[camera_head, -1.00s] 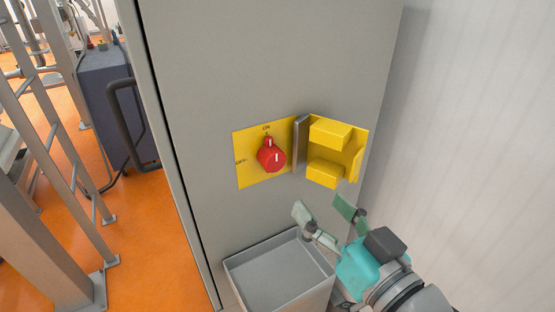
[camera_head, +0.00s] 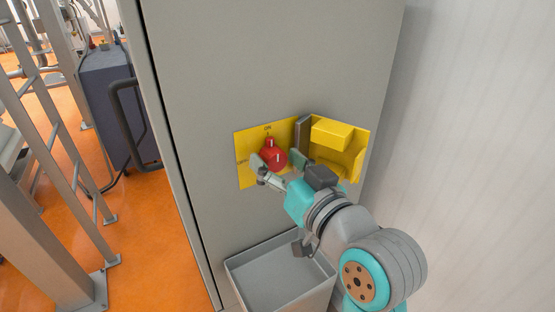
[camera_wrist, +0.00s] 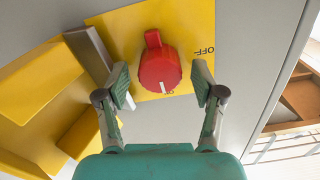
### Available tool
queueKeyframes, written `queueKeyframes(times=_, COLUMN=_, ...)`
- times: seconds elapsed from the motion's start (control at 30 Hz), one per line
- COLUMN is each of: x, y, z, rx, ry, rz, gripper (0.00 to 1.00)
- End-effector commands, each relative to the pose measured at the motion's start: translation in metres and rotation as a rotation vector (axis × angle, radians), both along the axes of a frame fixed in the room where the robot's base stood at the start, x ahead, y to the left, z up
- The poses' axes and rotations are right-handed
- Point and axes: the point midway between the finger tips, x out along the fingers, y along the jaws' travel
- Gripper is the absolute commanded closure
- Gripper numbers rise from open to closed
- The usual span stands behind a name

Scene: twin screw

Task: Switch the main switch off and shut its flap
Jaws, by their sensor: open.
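The main switch is a red rotary knob (camera_head: 273,156) on a yellow plate (camera_head: 246,145) on the grey cabinet. In the head view its pointer end is up towards ON, with OFF marked at the left. In the wrist view the knob (camera_wrist: 159,65) lies between and just beyond my open fingertips. The yellow flap (camera_head: 356,155) stands swung open to the right of the plate; it also shows at the left of the wrist view (camera_wrist: 40,80). My gripper (camera_head: 276,160) is open in front of the knob, with one finger on each side, and seems not to touch it.
A grey bracket (camera_head: 302,132) stands out between the plate and the flap, close to one finger. A grey open bin (camera_head: 235,277) is below. A pale wall (camera_head: 470,130) rises at the right. The cabinet face above is clear.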

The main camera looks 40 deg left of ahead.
Motion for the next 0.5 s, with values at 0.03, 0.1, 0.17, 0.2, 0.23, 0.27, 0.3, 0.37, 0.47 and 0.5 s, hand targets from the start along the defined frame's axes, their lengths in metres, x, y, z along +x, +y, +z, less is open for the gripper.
queueKeyframes(times=0.03, x=0.0008, y=0.0028, z=-0.0002, rx=-0.001, ry=0.000, rz=0.001, gripper=0.32)
queueKeyframes(times=0.1, x=0.0016, y=0.0045, z=-0.0004, rx=-0.001, ry=0.000, rz=0.000, gripper=0.32)
queueKeyframes(times=0.17, x=0.0019, y=0.0051, z=-0.0004, rx=-0.001, ry=0.000, rz=0.000, gripper=0.32)
queueKeyframes(times=0.2, x=0.0019, y=0.0052, z=-0.0004, rx=-0.001, ry=0.000, rz=0.000, gripper=0.32)
queueKeyframes(times=0.23, x=0.0020, y=0.0050, z=-0.0004, rx=-0.001, ry=0.000, rz=-0.001, gripper=0.32)
queueKeyframes(times=0.27, x=0.0020, y=0.0050, z=-0.0004, rx=-0.001, ry=0.000, rz=-0.001, gripper=0.32)
queueKeyframes(times=0.3, x=0.0020, y=0.0049, z=-0.0004, rx=-0.001, ry=0.000, rz=-0.001, gripper=0.32)
queueKeyframes(times=0.37, x=0.0020, y=0.0048, z=-0.0004, rx=0.000, ry=0.000, rz=-0.001, gripper=0.32)
queueKeyframes(times=0.47, x=0.0020, y=0.0047, z=-0.0004, rx=0.000, ry=0.000, rz=-0.001, gripper=0.57)
queueKeyframes(times=0.5, x=0.0020, y=0.0047, z=-0.0003, rx=0.000, ry=0.000, rz=-0.001, gripper=0.67)
